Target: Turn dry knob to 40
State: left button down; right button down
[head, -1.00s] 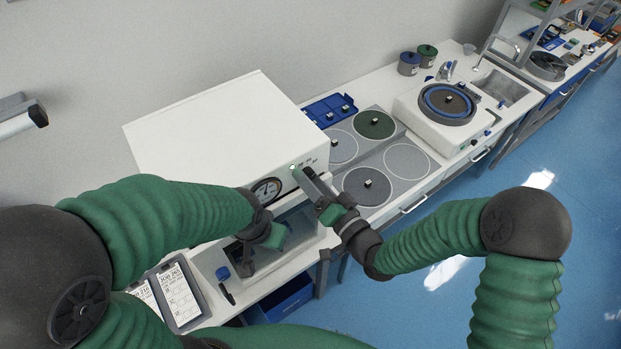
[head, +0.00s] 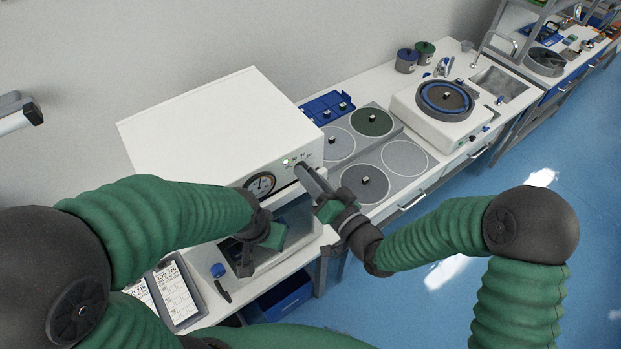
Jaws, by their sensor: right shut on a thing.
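The white box-shaped machine (head: 220,125) stands on the bench at centre left. Its front panel has a round dial gauge (head: 261,185), a small green light and small dark markings. My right gripper (head: 304,172) is at the right part of this panel, its fingers shut at the dry knob, which they hide. The knob's setting cannot be read. My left gripper (head: 268,235) hangs in front of the machine's lower opening, below the gauge. Its fingertips are too hidden to tell whether they are open.
Right of the machine lie round discs (head: 364,184) on the bench, with a blue tray (head: 327,107) behind. A polishing machine (head: 445,100) and a sink (head: 499,84) stand farther right.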

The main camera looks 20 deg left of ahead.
jog(key=shift+f+n+b, duration=0.2)
jog(key=shift+n+b, duration=1.4)
jog(key=shift+b, duration=0.05)
jog(key=shift+f+n+b, duration=0.15)
jog(key=shift+n+b, duration=1.45)
jog(key=shift+s, duration=0.1)
jog(key=c, duration=1.3)
grip_release()
jog(key=shift+o, duration=1)
jog(key=shift+w+a, duration=0.25)
jog(key=shift+w, duration=0.05)
jog(key=shift+s+r, duration=0.1)
